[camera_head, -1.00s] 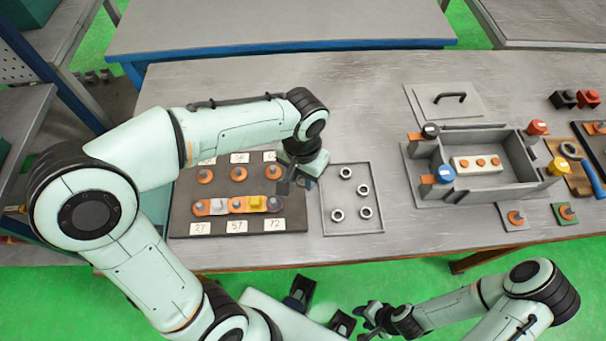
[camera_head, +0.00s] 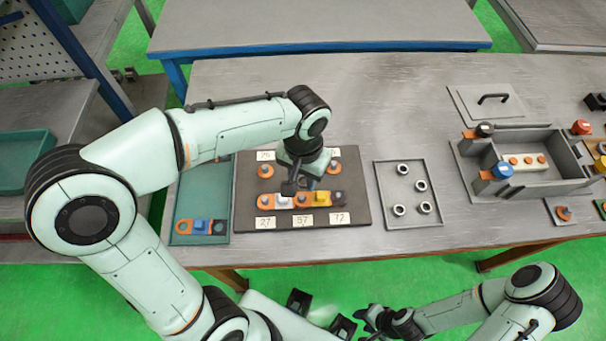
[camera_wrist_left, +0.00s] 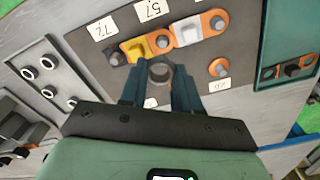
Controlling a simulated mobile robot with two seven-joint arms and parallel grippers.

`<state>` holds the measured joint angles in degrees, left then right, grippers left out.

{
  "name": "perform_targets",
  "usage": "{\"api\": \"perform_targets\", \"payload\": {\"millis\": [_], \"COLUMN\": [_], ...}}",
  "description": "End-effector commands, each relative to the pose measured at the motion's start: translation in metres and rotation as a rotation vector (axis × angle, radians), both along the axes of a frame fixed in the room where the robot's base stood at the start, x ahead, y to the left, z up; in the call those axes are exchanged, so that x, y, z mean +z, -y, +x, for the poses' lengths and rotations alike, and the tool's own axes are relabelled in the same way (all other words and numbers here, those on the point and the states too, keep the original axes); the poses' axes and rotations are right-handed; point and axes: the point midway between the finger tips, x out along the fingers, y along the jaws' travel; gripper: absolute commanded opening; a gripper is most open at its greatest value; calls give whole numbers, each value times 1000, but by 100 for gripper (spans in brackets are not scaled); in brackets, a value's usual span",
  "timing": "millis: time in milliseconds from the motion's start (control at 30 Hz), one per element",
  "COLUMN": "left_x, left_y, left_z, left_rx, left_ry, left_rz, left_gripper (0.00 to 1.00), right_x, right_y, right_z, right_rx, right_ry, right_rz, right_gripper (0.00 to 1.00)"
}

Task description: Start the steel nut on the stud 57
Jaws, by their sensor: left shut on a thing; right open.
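The dark stud board (camera_head: 246,222) has numbered labels and two rows of studs. Stud 57 (camera_head: 302,200) is in the row above the 57 label (camera_head: 303,219), between a white and a yellow piece. In the left wrist view it is an orange spot (camera_wrist_left: 162,41) just past the fingertips. My left gripper (camera_head: 293,189) points down over the middle of the board. It is shut on a steel nut (camera_wrist_left: 160,71), held apart from the stud as far as I can tell. My right gripper (camera_head: 374,322) is open and empty, in front of the table.
A shallow tray (camera_head: 381,200) with several steel nuts lies right of the board. A teal tray (camera_head: 185,215) with an orange and blue piece lies left of it. A grey box (camera_head: 510,190) with colored-topped posts stands further right. Table between is clear.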

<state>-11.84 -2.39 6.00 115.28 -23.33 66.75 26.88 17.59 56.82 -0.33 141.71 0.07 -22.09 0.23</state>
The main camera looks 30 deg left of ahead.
Motion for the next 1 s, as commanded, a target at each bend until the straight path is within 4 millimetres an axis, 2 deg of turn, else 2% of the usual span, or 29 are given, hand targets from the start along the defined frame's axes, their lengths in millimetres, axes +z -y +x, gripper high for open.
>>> {"api": "perform_targets", "payload": {"millis": [367,1000], "left_x": [-7,-63], "left_y": [0,0], "left_z": [0,0], "left_rx": [5,4], "left_ry": [-1,-1], "left_rz": [0,0], "left_gripper": [7,7], "right_x": [-7,-51], "right_y": [0,0], "right_z": [-4,-23], "right_rx": [-1,-1], "right_ry": [-4,-26], "right_rz": [0,0], "right_gripper": [43,43]}}
